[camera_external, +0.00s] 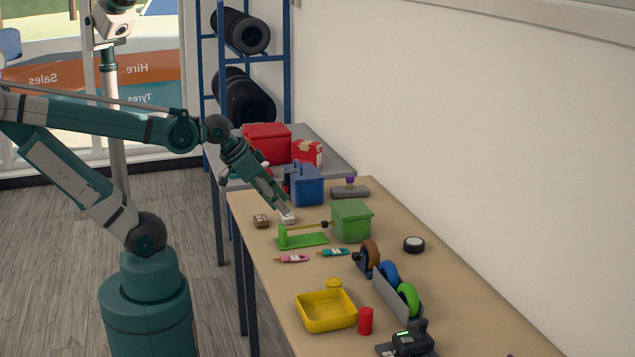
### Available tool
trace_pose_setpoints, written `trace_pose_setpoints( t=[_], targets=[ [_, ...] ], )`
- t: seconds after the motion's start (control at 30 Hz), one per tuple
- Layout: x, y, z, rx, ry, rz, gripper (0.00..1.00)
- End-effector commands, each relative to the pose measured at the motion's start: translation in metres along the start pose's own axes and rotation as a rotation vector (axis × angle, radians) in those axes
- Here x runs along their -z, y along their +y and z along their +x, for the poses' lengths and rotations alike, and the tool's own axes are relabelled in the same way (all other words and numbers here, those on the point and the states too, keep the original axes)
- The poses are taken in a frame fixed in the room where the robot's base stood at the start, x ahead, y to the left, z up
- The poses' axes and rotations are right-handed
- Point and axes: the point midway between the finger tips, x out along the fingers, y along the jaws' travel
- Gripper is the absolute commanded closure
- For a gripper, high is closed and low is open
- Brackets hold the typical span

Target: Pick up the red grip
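A plain red upright cylinder (365,320), the thing that best fits the red grip, stands on the wooden bench (455,290). It is just right of the yellow tray (327,325), near the front of the view. My gripper (284,209) points down over the far left part of the bench, well away from the red cylinder. Its tips are close to a small white block (288,217); I cannot tell whether they touch it. The fingers are too small here to show whether they are open.
A green box (351,222), a green stand (302,241), pink (292,259) and teal (333,252) tubes lie mid-bench. A rack of coloured wheels (408,299) and a black device (408,343) flank the cylinder. A blue box (306,187) stands behind.

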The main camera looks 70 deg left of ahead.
Motion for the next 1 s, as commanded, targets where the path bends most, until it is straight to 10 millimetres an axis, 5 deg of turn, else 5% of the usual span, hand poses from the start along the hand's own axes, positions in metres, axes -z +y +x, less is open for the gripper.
trace_pose_setpoints(
  t=[0.67, 1.0],
  targets=[
    [0.002, 0.002, 0.0, -0.004, -0.002, 0.008, 0.62],
    [0.026, 0.029, 0.002, -0.054, -0.033, 0.111, 0.62]
  ],
)
